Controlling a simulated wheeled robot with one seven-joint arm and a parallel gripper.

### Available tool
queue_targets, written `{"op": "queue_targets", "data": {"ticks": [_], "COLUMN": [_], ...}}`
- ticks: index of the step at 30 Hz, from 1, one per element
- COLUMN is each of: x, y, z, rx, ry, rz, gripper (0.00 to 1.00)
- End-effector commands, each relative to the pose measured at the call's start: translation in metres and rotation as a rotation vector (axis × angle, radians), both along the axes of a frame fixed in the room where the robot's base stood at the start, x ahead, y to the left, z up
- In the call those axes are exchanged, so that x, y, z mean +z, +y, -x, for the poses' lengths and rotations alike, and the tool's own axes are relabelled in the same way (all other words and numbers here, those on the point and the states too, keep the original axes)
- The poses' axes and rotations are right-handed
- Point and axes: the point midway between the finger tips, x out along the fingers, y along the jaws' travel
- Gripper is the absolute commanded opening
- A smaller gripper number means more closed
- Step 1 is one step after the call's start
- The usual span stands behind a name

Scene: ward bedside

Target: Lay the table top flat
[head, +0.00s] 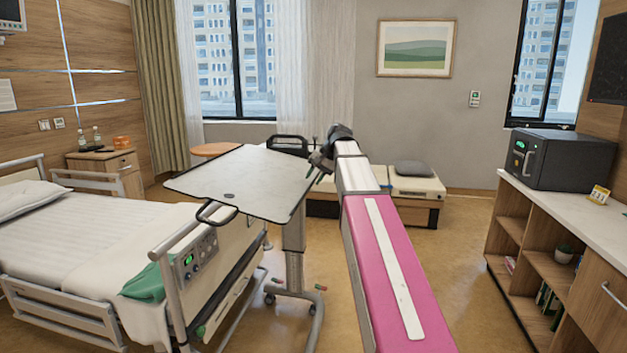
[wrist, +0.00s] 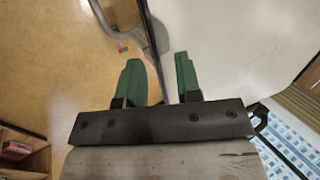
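The overbed table top (head: 235,185) is a pale grey panel with a dark edge, carried on a grey column (head: 293,260) near its right side. It looks sloped, but I cannot tell the exact angle. A dark loop handle (head: 217,213) sits at its near edge. My gripper (head: 318,168) is at the right edge of the top. In the wrist view, my gripper's green fingers (wrist: 158,80) are apart, with the panel's dark edge (wrist: 152,40) running between them. The right finger overlaps the panel's pale face (wrist: 230,50); contact cannot be told.
The bed (head: 80,245) with rails and a control panel stands at the left, close to the table top. A counter (head: 560,195) with a dark box-shaped appliance (head: 560,160) stands at the right. A low bench (head: 415,187) is behind my arm. Floor is free between table and counter.

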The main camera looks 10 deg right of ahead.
Motion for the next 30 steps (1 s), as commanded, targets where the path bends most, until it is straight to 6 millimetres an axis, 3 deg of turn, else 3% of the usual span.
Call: {"op": "queue_targets", "data": {"ticks": [15,21,29,30], "x": [0.076,0.087,0.087,0.087], "y": [-0.040,-0.045,-0.046,-0.046], "z": [0.015,0.018,0.019,0.019], "rx": [0.000,0.000,0.000,0.000], "ry": [-0.003,-0.002,-0.002,-0.002], "rz": [-0.001,-0.001,-0.001,-0.001], "gripper": [0.32,0.32,0.32,0.22]}}
